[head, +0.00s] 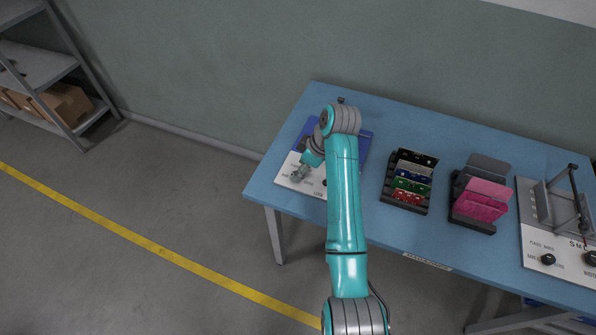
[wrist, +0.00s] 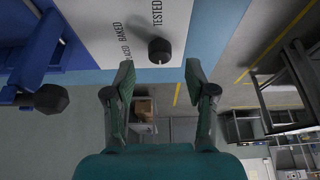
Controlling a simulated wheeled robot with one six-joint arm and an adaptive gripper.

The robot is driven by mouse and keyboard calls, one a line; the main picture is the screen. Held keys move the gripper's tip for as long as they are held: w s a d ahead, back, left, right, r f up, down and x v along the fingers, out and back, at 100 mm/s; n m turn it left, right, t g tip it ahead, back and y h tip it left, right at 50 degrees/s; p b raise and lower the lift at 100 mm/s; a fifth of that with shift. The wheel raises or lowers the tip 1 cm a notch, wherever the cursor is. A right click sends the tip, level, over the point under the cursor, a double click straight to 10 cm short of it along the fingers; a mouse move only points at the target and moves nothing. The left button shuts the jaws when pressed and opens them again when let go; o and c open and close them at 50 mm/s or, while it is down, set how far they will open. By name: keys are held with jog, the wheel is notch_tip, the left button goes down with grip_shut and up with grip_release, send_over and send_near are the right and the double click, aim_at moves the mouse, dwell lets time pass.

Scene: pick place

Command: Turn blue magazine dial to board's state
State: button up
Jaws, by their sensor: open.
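The blue magazine (head: 365,143) stands at the left end of the blue table, largely hidden behind my arm in the head view. Its white panel (head: 284,181) lies in front of it. In the wrist view a black dial (wrist: 159,50) sits on this panel, near the printed words BAKED and TESTED; a further word is only partly readable. My gripper (wrist: 157,88) is open and empty, its two fingers spread to either side of the dial's line, apart from it. In the head view my gripper (head: 298,174) is over the panel's left part. The dial's exact setting is unclear.
A second black knob (wrist: 50,98) shows beside the blue magazine body in the wrist view. A dark rack (head: 406,207) holds several coloured boards. Another rack (head: 470,222) holds pink and grey boards. A white-panelled station (head: 536,236) with black knobs stands at the right.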

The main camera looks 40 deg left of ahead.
jog(key=s+v, duration=0.1)
jog(key=v, duration=0.7)
jog(key=shift+w+d+r, duration=0.15)
jog(key=shift+w+r, duration=0.15)
jog(key=shift+w, duration=0.2)
